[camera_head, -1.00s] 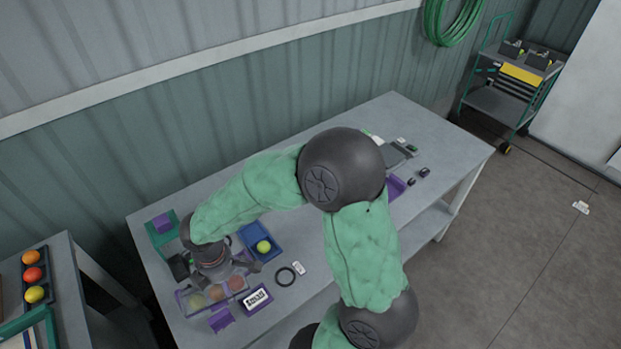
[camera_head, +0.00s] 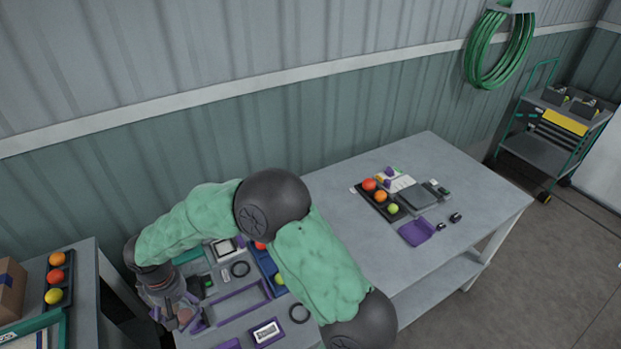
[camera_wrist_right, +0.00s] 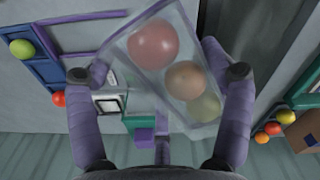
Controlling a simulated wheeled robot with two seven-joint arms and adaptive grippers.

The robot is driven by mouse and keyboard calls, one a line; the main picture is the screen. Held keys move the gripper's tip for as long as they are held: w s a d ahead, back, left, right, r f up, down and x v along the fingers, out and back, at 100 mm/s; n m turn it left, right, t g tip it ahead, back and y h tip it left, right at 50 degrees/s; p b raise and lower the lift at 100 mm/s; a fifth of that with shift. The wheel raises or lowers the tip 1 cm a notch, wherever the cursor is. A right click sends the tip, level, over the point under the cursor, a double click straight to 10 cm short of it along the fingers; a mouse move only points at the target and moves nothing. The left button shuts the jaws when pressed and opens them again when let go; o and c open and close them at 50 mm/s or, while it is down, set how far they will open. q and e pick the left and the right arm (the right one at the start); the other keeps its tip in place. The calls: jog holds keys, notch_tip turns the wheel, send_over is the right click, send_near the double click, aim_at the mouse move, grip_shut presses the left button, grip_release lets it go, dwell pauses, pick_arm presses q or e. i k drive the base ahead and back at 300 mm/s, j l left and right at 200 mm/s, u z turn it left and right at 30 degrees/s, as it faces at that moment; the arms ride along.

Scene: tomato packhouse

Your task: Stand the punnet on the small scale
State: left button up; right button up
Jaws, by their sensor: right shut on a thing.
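The punnet (camera_wrist_right: 160,45) is a clear box with red, orange and yellow-green tomatoes in it. My right gripper (camera_head: 172,320) is shut on it and holds it tilted in the wrist view, at the left end of the bench. In the head view my gripper and arm mostly hide it. A flat grey device (camera_head: 418,198) on the right half of the bench looks like a scale. A small pale square with a dark frame (camera_head: 226,249) lies near my forearm; I cannot tell whether it is a scale too. My left gripper is out of view.
An empty purple frame (camera_head: 243,301), a blue tray (camera_head: 264,270), a display (camera_head: 266,332) and black rings crowd the bench's left part. A black tomato tray (camera_head: 372,203) and purple scoop-like piece (camera_head: 418,232) lie near the grey device. The bench beyond my elbow is largely clear.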

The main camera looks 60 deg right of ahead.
aim_at(417, 195)
jog(key=k+l, duration=0.15)
jog(key=l, duration=0.35)
jog(key=k+l, duration=0.15)
jog(key=l, duration=0.3)
jog(key=k+l, duration=0.15)
jog(key=l, duration=0.35)
jog(key=k+l, duration=0.15)
jog(key=l, duration=0.35)
jog(key=k+l, duration=0.2)
jog(key=l, duration=0.25)
jog(key=k+l, duration=0.15)
jog(key=l, duration=0.35)
jog(key=k+l+u, duration=0.1)
jog(key=l, duration=0.4)
jog(key=k+l, duration=0.2)
jog(key=l, duration=0.25)
